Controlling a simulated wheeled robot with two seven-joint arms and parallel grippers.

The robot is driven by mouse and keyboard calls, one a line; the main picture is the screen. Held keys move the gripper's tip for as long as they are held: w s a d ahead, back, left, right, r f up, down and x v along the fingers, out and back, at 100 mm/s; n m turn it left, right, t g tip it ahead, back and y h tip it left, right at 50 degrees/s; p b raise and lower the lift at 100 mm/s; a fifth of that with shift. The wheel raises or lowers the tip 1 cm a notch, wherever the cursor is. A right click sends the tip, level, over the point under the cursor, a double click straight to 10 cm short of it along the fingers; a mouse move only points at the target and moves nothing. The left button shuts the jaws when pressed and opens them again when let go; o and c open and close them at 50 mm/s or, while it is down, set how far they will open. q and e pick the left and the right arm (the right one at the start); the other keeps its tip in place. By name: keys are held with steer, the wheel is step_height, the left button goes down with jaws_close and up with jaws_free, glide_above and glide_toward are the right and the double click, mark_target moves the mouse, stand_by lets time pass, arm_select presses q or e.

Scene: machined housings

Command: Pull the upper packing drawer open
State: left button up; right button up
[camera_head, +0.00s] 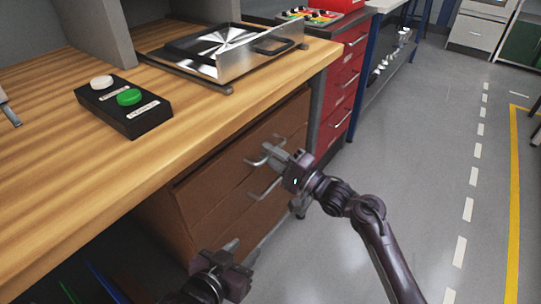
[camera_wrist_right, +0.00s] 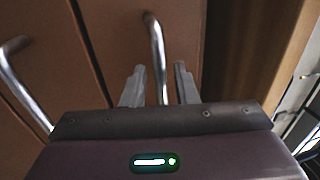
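The upper packing drawer (camera_head: 225,155) is the top brown wooden front under the workbench and looks shut. Its metal bar handle (camera_wrist_right: 155,38) shows in the wrist view. My right gripper (camera_head: 272,153) is at this handle in the head view. In the wrist view its two fingers (camera_wrist_right: 160,82) stand apart, one on each side of the handle bar, with gaps visible. The lower drawer (camera_head: 225,212) has a similar handle (camera_head: 264,190), also seen at the left in the wrist view (camera_wrist_right: 22,75). My left gripper (camera_head: 240,250) is low in front of the drawers, empty, fingers apart.
The wooden benchtop (camera_head: 200,135) carries a black box with white and green buttons (camera_head: 125,107) and a metal tray (camera_head: 235,60). A red drawer cabinet (camera_head: 345,85) stands beyond the brown drawers. The grey floor (camera_head: 420,160) to the right is clear.

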arm_select(q)
steer(key=shift+w+r, duration=0.15)
steer(key=shift+r, duration=0.15)
arm_select(e)
steer(key=shift+w+a, duration=0.1)
steer(key=shift+a, duration=0.05)
jaws_close()
